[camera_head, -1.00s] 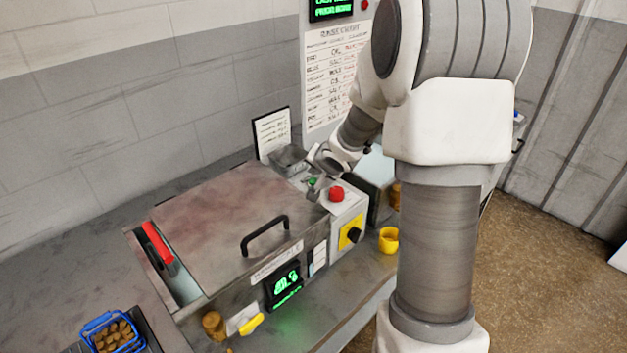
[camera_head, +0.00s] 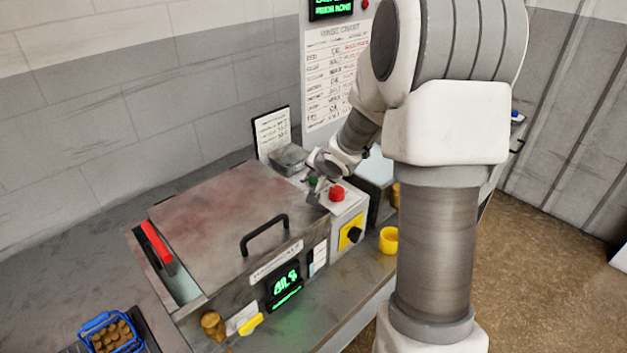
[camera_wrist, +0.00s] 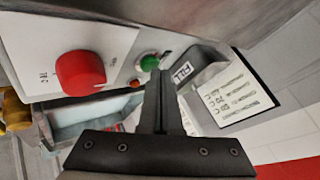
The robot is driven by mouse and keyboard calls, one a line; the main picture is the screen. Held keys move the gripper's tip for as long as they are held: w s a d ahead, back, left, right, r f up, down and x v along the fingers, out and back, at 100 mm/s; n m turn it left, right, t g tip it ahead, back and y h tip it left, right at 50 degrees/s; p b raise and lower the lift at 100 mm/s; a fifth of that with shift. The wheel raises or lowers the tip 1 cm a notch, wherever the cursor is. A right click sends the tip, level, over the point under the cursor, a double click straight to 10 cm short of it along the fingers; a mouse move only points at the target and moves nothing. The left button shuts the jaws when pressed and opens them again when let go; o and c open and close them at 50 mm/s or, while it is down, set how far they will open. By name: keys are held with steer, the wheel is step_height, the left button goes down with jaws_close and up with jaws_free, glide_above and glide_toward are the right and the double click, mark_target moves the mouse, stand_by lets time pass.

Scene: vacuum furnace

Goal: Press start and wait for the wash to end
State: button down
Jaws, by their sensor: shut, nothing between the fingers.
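The washer (camera_head: 215,225) is a grey metal box with its lid closed and a black handle on the lid. Its green start button (camera_wrist: 149,63) sits on the top panel beside a red knob (camera_wrist: 80,72); the green button also shows in the head view (camera_head: 313,182). My gripper (camera_wrist: 160,76) is shut and empty, with its fingertips right beside the green button in the wrist view. I cannot tell whether they touch it. In the head view my gripper (camera_head: 317,188) is over the panel. A green-lit display (camera_head: 284,284) glows on the washer's front.
A red bar (camera_head: 156,242) lies at the washer's left opening. A blue basket (camera_head: 110,333) of brown pieces stands at lower left. A yellow cup (camera_head: 388,240) is right of the washer. A notice card (camera_head: 272,132) and a wall chart (camera_head: 333,75) are behind.

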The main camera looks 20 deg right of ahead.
mark_target(314, 183)
steer(key=shift+f, duration=0.3)
steer(key=shift+r, duration=0.15)
stand_by(0.3)
steer(key=shift+r+p, duration=0.7)
steer(key=shift+p, duration=0.1)
step_height(314, 183, up, 5)
steer(key=p, duration=0.5)
stand_by(0.5)
